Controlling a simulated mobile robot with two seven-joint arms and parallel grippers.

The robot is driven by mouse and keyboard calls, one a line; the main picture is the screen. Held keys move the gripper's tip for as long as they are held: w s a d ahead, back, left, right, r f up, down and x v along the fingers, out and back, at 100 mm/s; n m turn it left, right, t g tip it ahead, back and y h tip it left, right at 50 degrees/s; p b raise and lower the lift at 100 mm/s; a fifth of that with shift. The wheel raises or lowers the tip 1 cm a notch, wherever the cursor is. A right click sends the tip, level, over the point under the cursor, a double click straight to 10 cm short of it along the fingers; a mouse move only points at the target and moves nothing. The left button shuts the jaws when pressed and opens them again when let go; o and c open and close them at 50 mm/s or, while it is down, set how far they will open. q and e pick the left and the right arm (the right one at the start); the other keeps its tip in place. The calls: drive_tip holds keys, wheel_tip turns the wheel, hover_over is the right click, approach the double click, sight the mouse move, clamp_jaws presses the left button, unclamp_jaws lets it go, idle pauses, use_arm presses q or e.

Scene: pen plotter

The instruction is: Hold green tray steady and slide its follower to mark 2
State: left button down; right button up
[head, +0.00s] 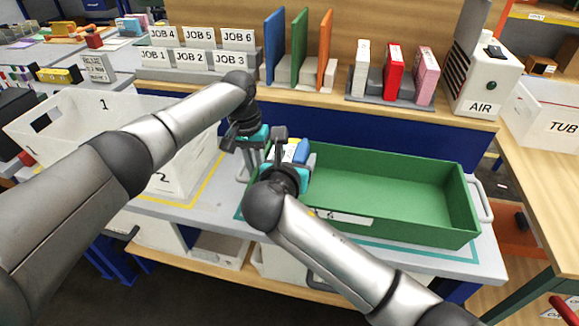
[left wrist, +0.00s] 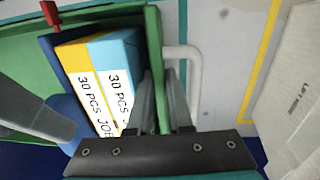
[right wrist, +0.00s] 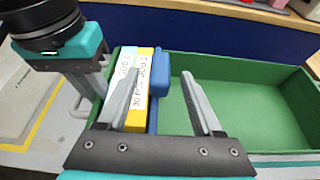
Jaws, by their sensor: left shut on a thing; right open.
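The green tray (head: 400,185) lies on the grey bench top, with a white label on its front wall. My left gripper (left wrist: 163,85) is shut on the tray's left end wall. Inside, against that end, stand a light-blue box (left wrist: 118,60) and a yellow box (left wrist: 88,75), which also shows in the right wrist view (right wrist: 141,112). The blue follower (right wrist: 153,112) stands beside the yellow box, with a blue block-like grip (right wrist: 161,75). I cannot make out mark 2.
The tray right of the follower is empty. A white bin (head: 60,130) stands to the left. Behind are a shelf with job cards (head: 190,58), upright coloured boards (head: 300,45) and the AIR unit (head: 486,80). A white tub (head: 545,110) is at right.

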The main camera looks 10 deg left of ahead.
use_arm(q)
drive_tip(key=shift+a, duration=0.1)
use_arm(e)
drive_tip(key=v, duration=0.6)
drive_tip(key=shift+s, duration=0.25)
drive_tip(key=shift+r, duration=0.15)
use_arm(q)
drive_tip(key=c, duration=0.8)
unclamp_jaws()
drive_tip(key=shift+o, duration=0.2)
